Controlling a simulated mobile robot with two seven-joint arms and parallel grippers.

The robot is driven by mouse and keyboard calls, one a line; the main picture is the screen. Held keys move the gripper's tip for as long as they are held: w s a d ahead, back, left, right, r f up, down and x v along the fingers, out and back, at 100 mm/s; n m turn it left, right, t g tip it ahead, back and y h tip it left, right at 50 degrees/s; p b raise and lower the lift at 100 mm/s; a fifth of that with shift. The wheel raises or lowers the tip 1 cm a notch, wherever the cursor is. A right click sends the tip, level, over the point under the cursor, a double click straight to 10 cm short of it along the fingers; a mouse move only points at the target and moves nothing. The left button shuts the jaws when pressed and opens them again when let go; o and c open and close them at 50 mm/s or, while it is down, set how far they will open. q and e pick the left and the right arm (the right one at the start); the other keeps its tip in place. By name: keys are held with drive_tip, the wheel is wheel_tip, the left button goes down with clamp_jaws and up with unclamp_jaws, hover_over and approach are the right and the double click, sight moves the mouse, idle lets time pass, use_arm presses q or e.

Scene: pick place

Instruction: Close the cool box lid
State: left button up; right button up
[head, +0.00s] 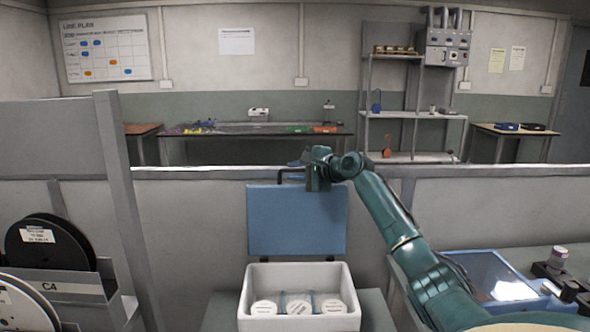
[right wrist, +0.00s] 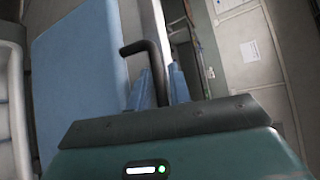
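The cool box (head: 298,322) is a white open tub with round white labelled containers inside. Its blue lid (head: 297,225) stands raised, roughly upright, at the back edge of the tub. A black handle (head: 283,175) sits at the lid's top edge; the handle also shows in the right wrist view (right wrist: 146,47), beside the blue lid (right wrist: 80,62). My right gripper (head: 302,163) is at the lid's top. In the right wrist view its blue fingers (right wrist: 164,86) are close together on both sides of the handle, seemingly shut on it. My left gripper is not in view.
A grey partition (head: 200,215) stands behind the lid. Black and white reels (head: 48,240) sit in a grey rack at the left. A blue-framed panel (head: 490,275) and small dark fixtures lie on the bench at the right. Tables and shelves stand beyond the partition.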

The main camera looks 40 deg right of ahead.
drive_tip(key=shift+w+f, duration=0.1)
drive_tip(key=shift+w, duration=0.1)
clamp_jaws()
idle(0.4)
